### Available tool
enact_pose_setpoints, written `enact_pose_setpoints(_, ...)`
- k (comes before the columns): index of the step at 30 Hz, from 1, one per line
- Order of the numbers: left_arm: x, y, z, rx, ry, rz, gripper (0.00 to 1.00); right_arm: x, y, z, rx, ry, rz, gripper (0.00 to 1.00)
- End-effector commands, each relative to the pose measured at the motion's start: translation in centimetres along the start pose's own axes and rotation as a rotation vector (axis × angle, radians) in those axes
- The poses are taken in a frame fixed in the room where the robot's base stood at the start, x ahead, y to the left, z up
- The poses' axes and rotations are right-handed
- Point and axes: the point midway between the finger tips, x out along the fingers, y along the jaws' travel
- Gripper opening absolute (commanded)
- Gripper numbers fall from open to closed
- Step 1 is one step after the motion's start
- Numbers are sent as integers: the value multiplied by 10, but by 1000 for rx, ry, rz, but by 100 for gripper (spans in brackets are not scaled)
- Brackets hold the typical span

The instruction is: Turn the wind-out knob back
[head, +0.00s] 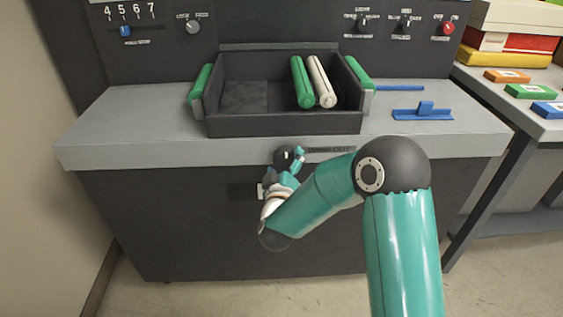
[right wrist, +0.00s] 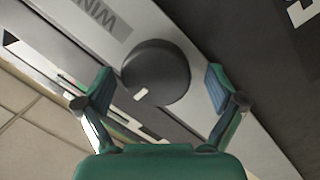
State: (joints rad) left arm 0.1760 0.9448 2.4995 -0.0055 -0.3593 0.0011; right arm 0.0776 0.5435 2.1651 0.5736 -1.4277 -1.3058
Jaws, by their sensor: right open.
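The wind-out knob (head: 289,155) is a round black knob on the front edge of the grey counter, beside its label plate (head: 330,150). In the right wrist view the knob (right wrist: 157,70) carries a short white mark at its lower left rim. My right gripper (head: 284,166) is at the knob and partly covers it in the head view. In the right wrist view my right gripper (right wrist: 159,78) is open, with one teal finger on each side of the knob and a gap visible on both sides. My left gripper is not in view.
A dark tray (head: 285,124) with a green and a cream roll stands on the counter (head: 130,128) above the knob. A blue tool (head: 423,113) lies to its right. Control knobs line the back panel. A side table (head: 520,125) at right holds coloured boxes.

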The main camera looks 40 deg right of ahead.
Motion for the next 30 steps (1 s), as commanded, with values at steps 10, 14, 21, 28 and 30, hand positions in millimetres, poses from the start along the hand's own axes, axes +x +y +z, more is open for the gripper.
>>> enact_pose_setpoints(10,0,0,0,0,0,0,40,-63,-2,-1,-1,3,-6,94)
enact_pose_setpoints(14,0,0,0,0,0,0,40,-87,-3,-1,-2,3,-6,94)
enact_pose_setpoints(21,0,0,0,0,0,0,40,-109,-2,0,-1,1,-4,94)
enact_pose_setpoints(28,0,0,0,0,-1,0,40,-111,-2,0,-1,1,-2,94)
enact_pose_setpoints(30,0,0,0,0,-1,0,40,-111,-2,0,-1,1,-2,94)
